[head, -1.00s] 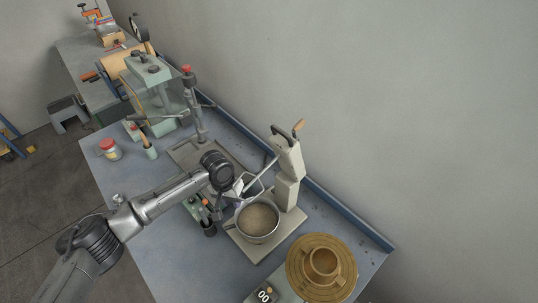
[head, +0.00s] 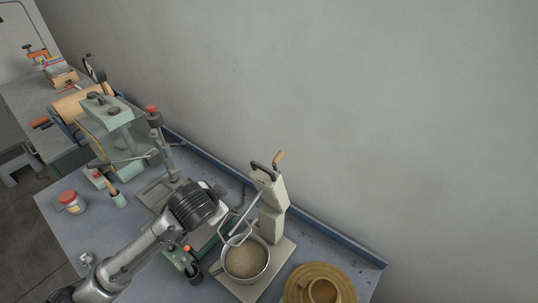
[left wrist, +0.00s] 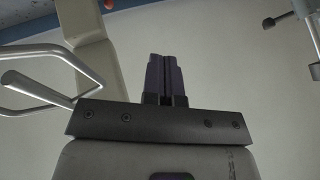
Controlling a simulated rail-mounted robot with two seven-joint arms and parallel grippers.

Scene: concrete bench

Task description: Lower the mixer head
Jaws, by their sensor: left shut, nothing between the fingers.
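The beige mixer stands on the bench with its head (head: 270,188) tilted up. A dark handle (head: 262,167) and a lever with a tan grip (head: 279,157) are at its top. The wire beater (head: 240,230) slants down from the head to the left, over the metal bowl (head: 247,277) of grainy tan material. My left arm comes in left of the mixer; its wrist hides the gripper in the head view. In the left wrist view my left gripper (left wrist: 166,78) is shut and empty, apart from the beater (left wrist: 35,82) and the beige mixer (left wrist: 97,62) at left.
A round tan board with a pot (head: 325,290) is at front right. A stand with a red knob (head: 152,109), a green machine (head: 110,118) and a red-lidded jar (head: 71,202) are to the left. A wall closes the back.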

